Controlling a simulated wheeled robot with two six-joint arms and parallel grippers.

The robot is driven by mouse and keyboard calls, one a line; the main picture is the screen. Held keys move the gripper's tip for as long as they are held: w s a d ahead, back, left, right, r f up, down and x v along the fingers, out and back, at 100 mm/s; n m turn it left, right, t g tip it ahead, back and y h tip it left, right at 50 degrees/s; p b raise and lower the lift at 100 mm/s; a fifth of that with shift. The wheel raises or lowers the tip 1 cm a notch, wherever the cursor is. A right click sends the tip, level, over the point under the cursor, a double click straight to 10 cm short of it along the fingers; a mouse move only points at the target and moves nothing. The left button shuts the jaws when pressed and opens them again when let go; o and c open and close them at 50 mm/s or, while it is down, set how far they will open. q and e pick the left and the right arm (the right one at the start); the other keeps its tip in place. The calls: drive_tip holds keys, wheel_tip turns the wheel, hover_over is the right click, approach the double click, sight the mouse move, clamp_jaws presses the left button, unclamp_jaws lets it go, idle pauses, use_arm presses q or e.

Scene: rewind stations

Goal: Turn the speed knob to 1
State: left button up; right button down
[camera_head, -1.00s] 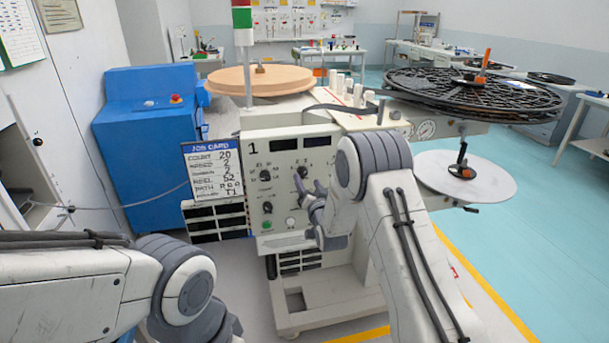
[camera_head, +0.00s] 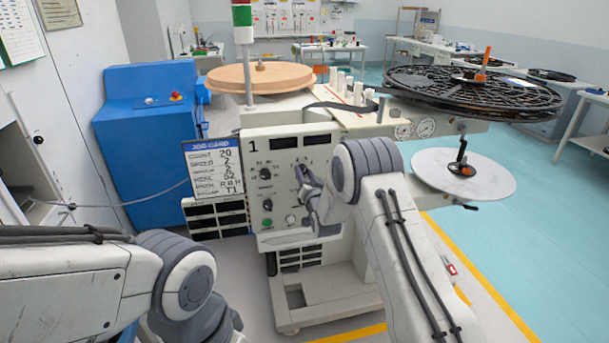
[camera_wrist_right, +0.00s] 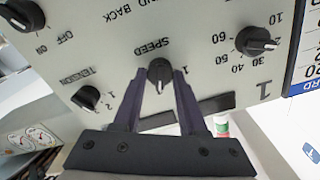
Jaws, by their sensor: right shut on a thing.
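The speed knob (camera_wrist_right: 160,75) is a small black knob on the pale control panel, under the upside-down word SPEED in the right wrist view. My right gripper (camera_wrist_right: 161,74) has its two dark fingers on either side of the knob and is shut on it. A pale mark shows on the knob's lower part in that view, and a 1 is printed to its right. In the head view my right gripper (camera_head: 304,176) reaches the panel (camera_head: 285,215) and covers the knob. My left arm shows at the lower left, but its gripper is out of view.
Close by are the tension knob (camera_wrist_right: 86,97), a numbered knob (camera_wrist_right: 255,40) and an on/off knob (camera_wrist_right: 22,14). A job card (camera_head: 212,168) hangs left of the panel. A black reel (camera_head: 430,90) overhangs at right, above a white disc (camera_head: 435,165).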

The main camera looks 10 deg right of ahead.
drive_tip(key=shift+f+n+b, duration=0.1)
drive_tip(key=shift+n+b, duration=0.7)
drive_tip(key=shift+b, duration=0.15)
drive_tip(key=n+b, duration=0.3)
drive_tip(key=shift+n, duration=0.3)
drive_tip(key=n+b, duration=0.9)
drive_tip(key=n, duration=0.3)
drive_tip(key=shift+a+n+b, duration=0.15)
drive_tip(key=shift+n+b, duration=0.15)
drive_tip(key=shift+n, duration=0.1)
drive_tip(key=shift+c, duration=2.2)
unclamp_jaws()
